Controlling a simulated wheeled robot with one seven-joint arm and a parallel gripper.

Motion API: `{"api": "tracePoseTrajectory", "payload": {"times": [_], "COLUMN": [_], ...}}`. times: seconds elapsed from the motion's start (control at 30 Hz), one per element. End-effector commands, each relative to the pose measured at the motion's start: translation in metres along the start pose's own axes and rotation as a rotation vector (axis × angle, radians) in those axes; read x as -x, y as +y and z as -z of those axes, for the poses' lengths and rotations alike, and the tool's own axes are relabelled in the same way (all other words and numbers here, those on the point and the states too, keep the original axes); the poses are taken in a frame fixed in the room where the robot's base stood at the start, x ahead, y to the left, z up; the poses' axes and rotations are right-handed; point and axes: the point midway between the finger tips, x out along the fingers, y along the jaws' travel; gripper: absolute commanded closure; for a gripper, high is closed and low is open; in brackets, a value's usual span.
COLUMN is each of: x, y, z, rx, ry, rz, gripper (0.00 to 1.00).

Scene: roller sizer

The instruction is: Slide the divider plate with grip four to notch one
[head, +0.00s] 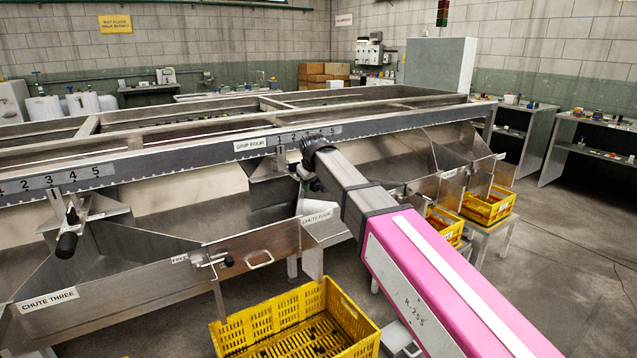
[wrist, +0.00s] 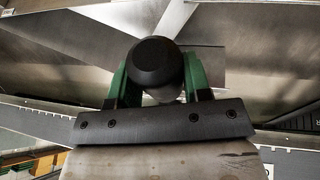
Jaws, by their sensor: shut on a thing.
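The "GRIP FOUR" label (head: 251,145) is on the long metal rail. The numbered notch scale (head: 283,140) is just right of it, with 1, 2 and 5 readable and the middle partly blocked by my arm. My gripper (head: 314,172) is at the rail below this scale. In the wrist view, its green fingers stand either side of a round black grip knob (wrist: 153,62) and are shut on it. A metal plate (head: 270,190) shows below the rail left of my gripper, seemingly the divider plate. Its exact notch is hidden.
Another black-knobbed grip (head: 67,243) hangs left under its own scale (head: 55,181), above chute three (head: 48,300). A yellow crate (head: 290,325) stands on the floor below, with more yellow crates (head: 487,207) at right. Open floor lies to the right.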

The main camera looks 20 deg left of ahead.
Motion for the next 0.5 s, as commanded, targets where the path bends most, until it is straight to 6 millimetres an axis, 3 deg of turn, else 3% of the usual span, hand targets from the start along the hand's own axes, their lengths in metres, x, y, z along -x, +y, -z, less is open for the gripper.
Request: {"api": "tracePoseTrajectory", "payload": {"times": [0.2,0.23,0.3,0.5], "x": [0.0010,0.0011,0.0010,0.0007], "y": [-0.0053,-0.0055,-0.0053,-0.0037], "z": [0.0005,0.0006,0.0005,0.0004], "rx": [-0.003,-0.003,-0.003,-0.003], "ry": [0.001,0.001,0.001,0.001], "rz": [0.012,0.012,0.012,0.009], "gripper": [0.98,0.52,0.31,0.31]}}
